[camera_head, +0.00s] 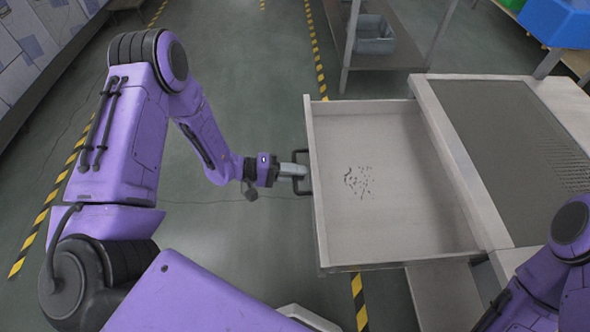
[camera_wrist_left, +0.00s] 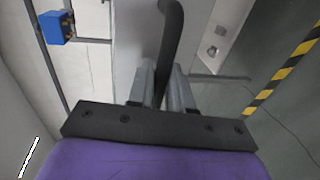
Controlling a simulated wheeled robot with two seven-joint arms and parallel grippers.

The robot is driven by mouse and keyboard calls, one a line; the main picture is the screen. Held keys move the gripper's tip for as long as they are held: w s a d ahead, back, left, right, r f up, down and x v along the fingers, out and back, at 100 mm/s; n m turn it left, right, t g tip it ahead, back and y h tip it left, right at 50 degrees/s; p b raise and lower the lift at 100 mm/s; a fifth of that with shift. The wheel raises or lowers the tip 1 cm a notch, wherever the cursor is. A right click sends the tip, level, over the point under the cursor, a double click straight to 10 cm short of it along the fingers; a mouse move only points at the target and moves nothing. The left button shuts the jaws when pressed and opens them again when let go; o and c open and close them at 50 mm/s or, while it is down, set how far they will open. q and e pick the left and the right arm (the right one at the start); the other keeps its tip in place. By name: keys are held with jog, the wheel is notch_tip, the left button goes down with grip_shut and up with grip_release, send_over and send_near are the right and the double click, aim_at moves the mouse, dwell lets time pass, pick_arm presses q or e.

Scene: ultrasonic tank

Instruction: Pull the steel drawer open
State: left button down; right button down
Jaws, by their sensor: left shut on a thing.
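The steel drawer (camera_head: 400,180) stands far out to the left of its cabinet (camera_head: 500,150) in the head view. Its inside is empty apart from small dark specks on the floor. A dark handle (camera_head: 301,172) is on the drawer's left front; it also shows as a dark curved bar in the left wrist view (camera_wrist_left: 172,35). My left gripper (camera_head: 294,170) is shut on the handle; in the left wrist view its two grey fingers (camera_wrist_left: 163,88) stand on either side of the bar. My right arm shows at the lower right, with its gripper out of view.
A metal shelf (camera_head: 385,50) with a grey bin (camera_head: 373,36) stands behind the drawer. A blue bin (camera_head: 557,22) is at the upper right. Yellow-black tape marks the floor. The floor left of the drawer, around my left arm, is clear.

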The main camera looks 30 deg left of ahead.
dwell(0.3)
pick_arm(q)
jog(key=c, duration=1.2)
grip_release()
jog(key=shift+a, duration=0.1)
jog(key=v, duration=1)
jog(key=shift+s+a+b, duration=0.2)
jog(key=shift+b, duration=0.15)
